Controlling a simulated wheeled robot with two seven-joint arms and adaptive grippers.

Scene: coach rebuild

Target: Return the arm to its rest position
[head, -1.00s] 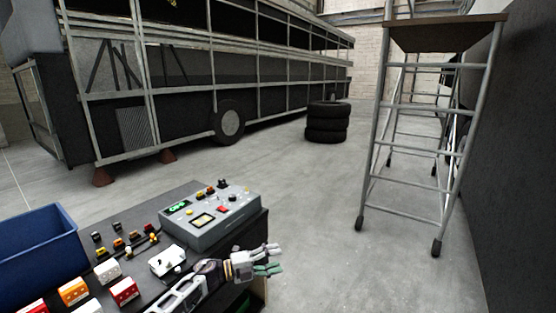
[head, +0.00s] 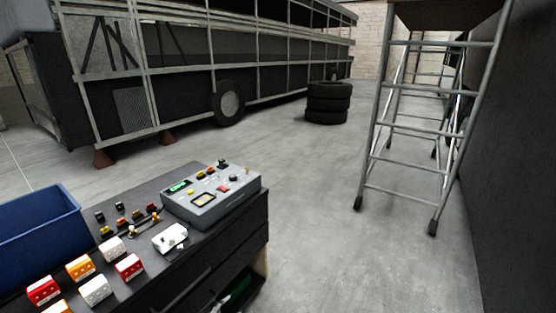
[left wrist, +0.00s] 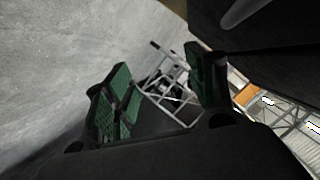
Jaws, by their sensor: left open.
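My left gripper (left wrist: 165,95) shows in the left wrist view with its green-padded fingers spread apart. Nothing is between the fingers; the floor and a metal ladder frame show beyond them. In the head view neither my left arm nor my right gripper is in the picture.
A dark workbench (head: 232,238) carries a grey control box (head: 205,208), a white device (head: 170,238), and several red, orange and white blocks. A blue bin (head: 40,245) stands at the left. Stacked tires (head: 328,103), a bus frame (head: 180,75) and a rolling ladder (head: 400,190) stand beyond clear floor.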

